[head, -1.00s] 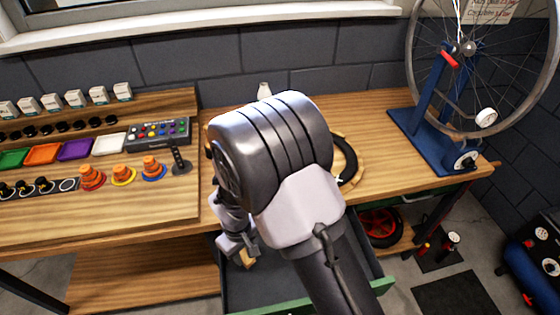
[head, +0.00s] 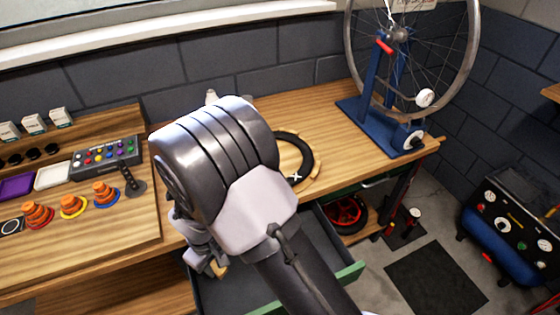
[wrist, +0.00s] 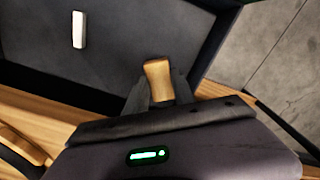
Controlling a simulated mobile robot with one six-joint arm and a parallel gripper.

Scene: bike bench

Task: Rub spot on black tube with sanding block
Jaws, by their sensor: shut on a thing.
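My gripper (wrist: 160,92) is shut on a tan sanding block (wrist: 157,78) in the wrist view, above the open dark drawer. The block also shows small below my arm in the head view (head: 219,270). The black tube (head: 303,158) lies as a ring on a round wooden piece on the bench, to the right of my arm. A white cross-shaped spot (head: 296,175) shows on its near side. My arm hides the left part of the tube.
The open drawer (head: 335,277) with a green front juts out below the bench. A white piece (wrist: 79,30) lies in it. A blue wheel stand (head: 375,125) is at the bench's right end. Stacked orange cones (head: 105,192) and a button panel (head: 104,157) are at left.

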